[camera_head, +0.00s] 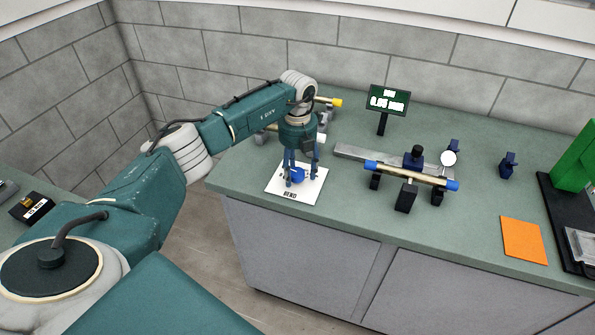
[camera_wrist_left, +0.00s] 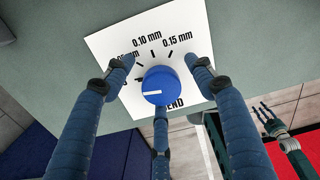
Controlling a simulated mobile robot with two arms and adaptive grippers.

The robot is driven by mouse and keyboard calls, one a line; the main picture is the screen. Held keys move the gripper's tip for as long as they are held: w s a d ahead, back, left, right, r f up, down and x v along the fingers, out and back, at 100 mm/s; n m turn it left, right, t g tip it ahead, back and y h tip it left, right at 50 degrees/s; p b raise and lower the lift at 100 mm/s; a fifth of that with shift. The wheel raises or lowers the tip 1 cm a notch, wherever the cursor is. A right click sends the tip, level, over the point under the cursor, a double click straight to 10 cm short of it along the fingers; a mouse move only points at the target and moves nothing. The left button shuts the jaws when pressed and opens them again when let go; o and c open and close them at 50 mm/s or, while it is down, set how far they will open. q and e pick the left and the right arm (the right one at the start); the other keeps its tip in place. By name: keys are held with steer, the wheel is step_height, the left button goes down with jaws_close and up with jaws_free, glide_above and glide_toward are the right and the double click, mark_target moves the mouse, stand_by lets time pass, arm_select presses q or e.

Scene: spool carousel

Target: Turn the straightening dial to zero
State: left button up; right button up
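The dial is a round blue knob (camera_wrist_left: 160,84) with a white line, on a white card (camera_wrist_left: 112,42) marked in millimetres and "BEND". In the left wrist view the white line points left, slightly downward. The 0.10 mm and 0.15 mm marks are above the knob; the lower marks at left are partly hidden by a finger. The dial also shows in the head view (camera_head: 297,174). My left gripper (camera_head: 300,178) points down over it, open, its fingers around the knob with gaps at both sides. My right gripper (camera_wrist_left: 266,114) shows small in the left wrist view, fingers spread.
A gold rod with blue ends (camera_head: 410,174) rests on dark supports right of the card. An orange sheet (camera_head: 523,240) lies farther right. The counter's front edge is close to the card.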

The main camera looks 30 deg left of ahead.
mark_target(298, 170)
arm_select(q)
steer(key=shift+r, duration=0.1)
step_height(298, 170, up, 12)
stand_by(0.5)
